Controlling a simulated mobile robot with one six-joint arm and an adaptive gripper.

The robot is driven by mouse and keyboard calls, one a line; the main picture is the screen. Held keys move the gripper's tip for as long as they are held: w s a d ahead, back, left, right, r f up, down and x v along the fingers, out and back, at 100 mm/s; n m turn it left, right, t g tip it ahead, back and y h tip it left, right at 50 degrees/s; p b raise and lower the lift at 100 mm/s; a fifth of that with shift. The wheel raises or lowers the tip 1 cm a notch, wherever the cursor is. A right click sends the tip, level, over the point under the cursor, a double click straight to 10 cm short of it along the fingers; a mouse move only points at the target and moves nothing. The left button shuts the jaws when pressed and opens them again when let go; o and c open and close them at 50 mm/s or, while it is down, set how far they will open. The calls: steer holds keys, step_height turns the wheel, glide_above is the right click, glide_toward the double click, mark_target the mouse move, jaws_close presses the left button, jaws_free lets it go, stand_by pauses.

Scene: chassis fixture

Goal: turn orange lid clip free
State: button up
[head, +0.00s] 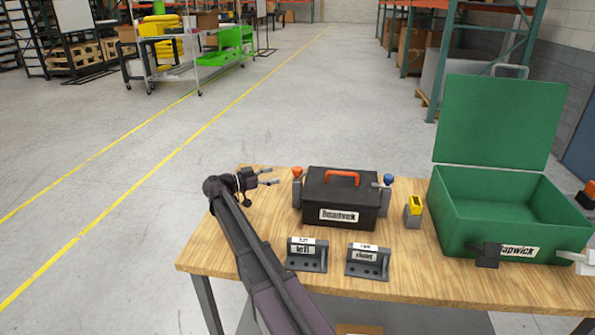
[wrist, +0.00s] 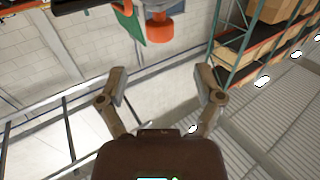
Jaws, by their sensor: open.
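The orange lid clip (head: 297,172) is a small orange knob on a grey post at the left side of the black box (head: 325,195). The box is shut, with an orange handle on its lid. My gripper (head: 270,177) is open and empty, just left of the clip and at about its height. In the wrist view the orange clip (wrist: 165,27) is at the top, beyond my open fingertips (wrist: 163,83) and apart from them. A blue clip (head: 388,179) sits at the box's right side.
A green box (head: 455,229) with its lid up stands on the right of the wooden table (head: 420,280). A yellow-topped grey piece (head: 413,212) stands between the boxes. Two dark labelled holders (head: 307,255) (head: 367,262) are in front of the black box.

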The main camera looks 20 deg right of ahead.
mark_target(298, 168)
steer(key=d, duration=0.9)
steer(key=shift+s, duration=0.15)
steer(key=shift+c, duration=0.3)
steer(key=c, duration=1.1)
